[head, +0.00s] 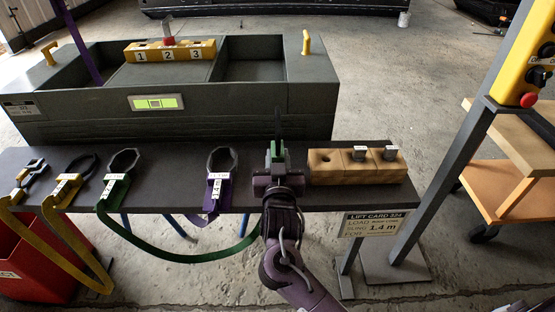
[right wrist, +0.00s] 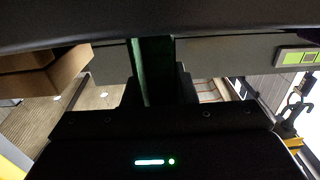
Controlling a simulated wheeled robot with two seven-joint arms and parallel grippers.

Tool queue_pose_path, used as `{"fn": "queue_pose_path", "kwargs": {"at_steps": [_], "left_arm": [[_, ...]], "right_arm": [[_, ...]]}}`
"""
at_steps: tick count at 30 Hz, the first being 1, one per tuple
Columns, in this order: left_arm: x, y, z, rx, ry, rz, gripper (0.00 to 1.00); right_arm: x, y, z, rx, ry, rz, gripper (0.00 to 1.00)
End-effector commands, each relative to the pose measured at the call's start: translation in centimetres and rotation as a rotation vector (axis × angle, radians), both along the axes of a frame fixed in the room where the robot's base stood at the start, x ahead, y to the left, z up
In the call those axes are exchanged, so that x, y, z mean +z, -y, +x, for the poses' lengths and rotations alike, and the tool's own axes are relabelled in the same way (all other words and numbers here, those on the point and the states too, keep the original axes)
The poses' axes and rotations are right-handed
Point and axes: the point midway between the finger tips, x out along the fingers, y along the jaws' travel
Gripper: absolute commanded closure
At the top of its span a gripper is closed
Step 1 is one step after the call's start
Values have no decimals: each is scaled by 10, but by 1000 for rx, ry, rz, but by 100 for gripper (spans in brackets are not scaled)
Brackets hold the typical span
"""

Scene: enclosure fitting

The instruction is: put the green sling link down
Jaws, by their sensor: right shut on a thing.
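My right gripper (head: 278,172) is over the dark table (head: 180,210), between the purple sling link and the wooden block. It is shut on a green link (head: 277,150), which stands upright in the jaws. The right wrist view shows a dark green strip (right wrist: 152,70) between the fingers. A green strap (head: 180,258) hangs in a loop in front of the table, from near my right gripper to a labelled green end (head: 114,187) with a dark ring, lying on the table. I cannot tell whether the held link touches the table. My left gripper is not in view.
A purple link (head: 217,185) and two yellow-strapped links (head: 64,188) lie to the left. A wooden block (head: 330,177) with holes and grey pegs is close to the right. A grey enclosure (head: 230,103) stands behind; a yellow control post (head: 510,70) rises at right.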

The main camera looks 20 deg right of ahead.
Motion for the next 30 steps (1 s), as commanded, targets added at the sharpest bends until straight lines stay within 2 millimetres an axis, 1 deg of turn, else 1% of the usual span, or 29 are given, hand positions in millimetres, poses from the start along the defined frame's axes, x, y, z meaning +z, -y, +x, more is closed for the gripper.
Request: {"fn": "queue_pose_path", "kwargs": {"at_steps": [1,3,6,14,17,18,21,22,30], "left_arm": [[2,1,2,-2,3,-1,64],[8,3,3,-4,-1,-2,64],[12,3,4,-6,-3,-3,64],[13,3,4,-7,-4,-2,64],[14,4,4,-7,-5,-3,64],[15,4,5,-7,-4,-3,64],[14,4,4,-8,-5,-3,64],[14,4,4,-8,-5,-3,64],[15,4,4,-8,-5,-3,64]], "right_arm": [[-3,3,8,-2,3,-2,100],[-12,5,14,-2,2,-2,100],[-17,6,19,-1,1,0,100],[-17,6,19,-1,2,2,100],[-20,6,19,-1,1,1,100],[-20,6,19,0,-1,1,70],[-20,6,19,-1,-1,1,57],[-20,6,19,-1,-1,1,53],[-19,6,19,-1,0,1,53]]}}
